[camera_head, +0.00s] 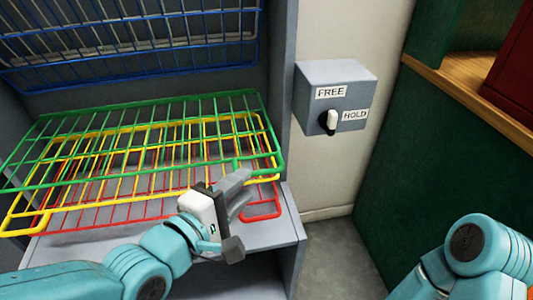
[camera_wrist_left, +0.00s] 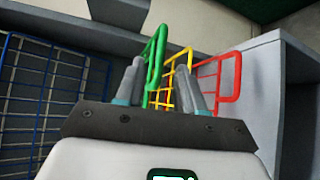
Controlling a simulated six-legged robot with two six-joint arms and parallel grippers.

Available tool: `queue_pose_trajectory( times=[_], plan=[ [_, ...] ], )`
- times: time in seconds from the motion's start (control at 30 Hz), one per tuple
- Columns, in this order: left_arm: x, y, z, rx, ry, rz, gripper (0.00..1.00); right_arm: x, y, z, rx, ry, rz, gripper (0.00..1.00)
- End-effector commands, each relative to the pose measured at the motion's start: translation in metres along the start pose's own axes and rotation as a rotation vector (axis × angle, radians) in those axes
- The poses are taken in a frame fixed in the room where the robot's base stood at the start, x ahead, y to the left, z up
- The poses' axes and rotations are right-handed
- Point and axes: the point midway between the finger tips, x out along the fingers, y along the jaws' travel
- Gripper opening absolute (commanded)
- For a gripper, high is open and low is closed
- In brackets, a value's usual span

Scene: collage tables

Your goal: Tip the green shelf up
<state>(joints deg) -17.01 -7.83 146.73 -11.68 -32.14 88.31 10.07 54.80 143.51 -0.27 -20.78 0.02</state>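The green wire shelf (camera_head: 130,106) lies above the yellow and red ones in the cabinet, close to level. My left gripper (camera_head: 240,188) is at its front right part, by the green handle loop. In the left wrist view, my left gripper (camera_wrist_left: 160,88) has its fingers apart, with the green shelf (camera_wrist_left: 153,58) edge-on between them, nearer the left finger. I cannot tell whether they touch. The yellow shelf (camera_wrist_left: 184,88) also shows in the gap, farther back. My right gripper is out of view; only my right arm shows at the lower right.
The yellow shelf (camera_head: 28,222) and red shelf (camera_head: 262,212) lie just under the green one. A blue wire shelf (camera_head: 130,40) stands tilted up above. A grey box (camera_head: 308,95) marked FREE and HOLD, with a knob (camera_head: 328,121), is on the wall at the right.

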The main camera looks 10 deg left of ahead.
Motion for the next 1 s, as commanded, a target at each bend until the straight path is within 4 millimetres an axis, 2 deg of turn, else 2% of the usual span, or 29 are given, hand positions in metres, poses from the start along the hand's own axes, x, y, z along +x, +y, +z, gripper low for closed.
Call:
queue_pose_trajectory(
  times=[0.03, 0.2, 0.4, 0.53, 0.8, 0.87, 0.9, 0.93, 1.0],
  plan=[
    [0.009, 0.0, 0.001, -0.001, -0.001, -0.006, 0.38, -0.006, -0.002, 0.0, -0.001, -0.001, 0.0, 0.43],
    [0.05, -0.003, 0.0, 0.002, -0.002, -0.001, 0.38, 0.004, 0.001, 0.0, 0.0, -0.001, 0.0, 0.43],
    [0.08, -0.002, 0.001, 0.001, 0.0, -0.001, 0.38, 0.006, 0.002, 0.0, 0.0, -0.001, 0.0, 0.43],
    [0.088, -0.001, 0.001, 0.002, 0.0, 0.0, 0.38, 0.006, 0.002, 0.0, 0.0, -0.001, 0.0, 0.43],
    [0.089, 0.0, 0.001, 0.001, 0.0, 0.001, 0.38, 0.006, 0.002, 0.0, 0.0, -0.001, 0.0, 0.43],
    [0.089, 0.0, 0.001, 0.001, 0.001, 0.001, 0.19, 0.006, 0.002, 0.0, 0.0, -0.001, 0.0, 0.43],
    [0.089, -0.001, 0.001, 0.001, 0.0, 0.0, 0.06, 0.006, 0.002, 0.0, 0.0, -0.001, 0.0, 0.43],
    [0.089, -0.001, 0.001, 0.001, 0.0, 0.0, 0.0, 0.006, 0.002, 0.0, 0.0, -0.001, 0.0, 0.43],
    [0.088, -0.001, 0.001, 0.001, 0.0, -0.002, 0.0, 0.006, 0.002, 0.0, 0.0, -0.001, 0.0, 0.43]
  ],
)
